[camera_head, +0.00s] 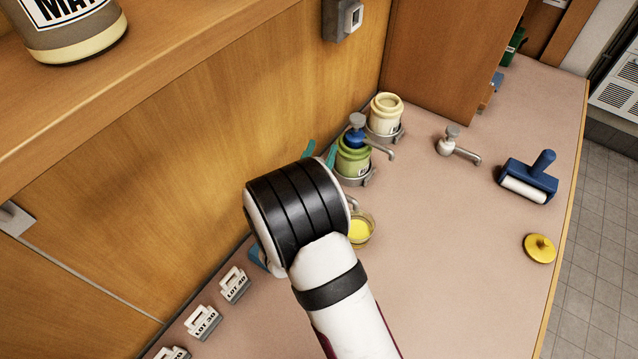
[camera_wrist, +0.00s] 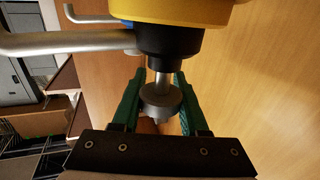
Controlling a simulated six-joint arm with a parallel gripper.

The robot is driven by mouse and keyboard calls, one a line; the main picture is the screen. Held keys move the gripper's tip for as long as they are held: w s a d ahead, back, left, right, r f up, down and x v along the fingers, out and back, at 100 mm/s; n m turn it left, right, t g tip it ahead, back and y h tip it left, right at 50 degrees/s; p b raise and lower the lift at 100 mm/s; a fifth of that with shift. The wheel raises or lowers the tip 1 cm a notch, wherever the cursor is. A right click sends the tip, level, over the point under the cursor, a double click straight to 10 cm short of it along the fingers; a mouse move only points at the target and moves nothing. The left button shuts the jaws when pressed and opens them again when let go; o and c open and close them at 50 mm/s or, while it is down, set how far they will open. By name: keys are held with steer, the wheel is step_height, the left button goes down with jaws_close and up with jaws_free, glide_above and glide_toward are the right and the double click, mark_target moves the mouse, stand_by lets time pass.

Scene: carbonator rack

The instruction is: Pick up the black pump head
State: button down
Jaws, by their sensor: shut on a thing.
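The black pump head (camera_wrist: 168,42) shows in the wrist view as a black collar with a silver stem and a grey knob (camera_wrist: 162,100). My gripper (camera_wrist: 160,76) has its two green fingers shut around the knob and stem. A yellow jar (camera_wrist: 178,12) meets the black collar at the top of that view; I cannot tell whether the pump is loose from it. In the head view my wrist hides the pump head. Only teal fingertips (camera_head: 320,152) show past it, and a yellow-filled container (camera_head: 358,231) shows beside my arm.
A green jar (camera_head: 354,160) with a blue pump (camera_head: 357,122) and a cream jar (camera_head: 386,108) stand in holders by the wall. A grey pump (camera_head: 452,140), a blue roller (camera_head: 530,180) and a yellow lid (camera_head: 540,247) lie on the counter.

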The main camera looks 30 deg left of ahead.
steer(key=shift+r, duration=0.1)
steer(key=w+d+r, duration=0.3)
steer(key=d+r, duration=0.7)
steer(key=d, duration=0.1)
steer(key=shift+d+r, duration=0.15)
steer(key=shift+r, duration=0.25)
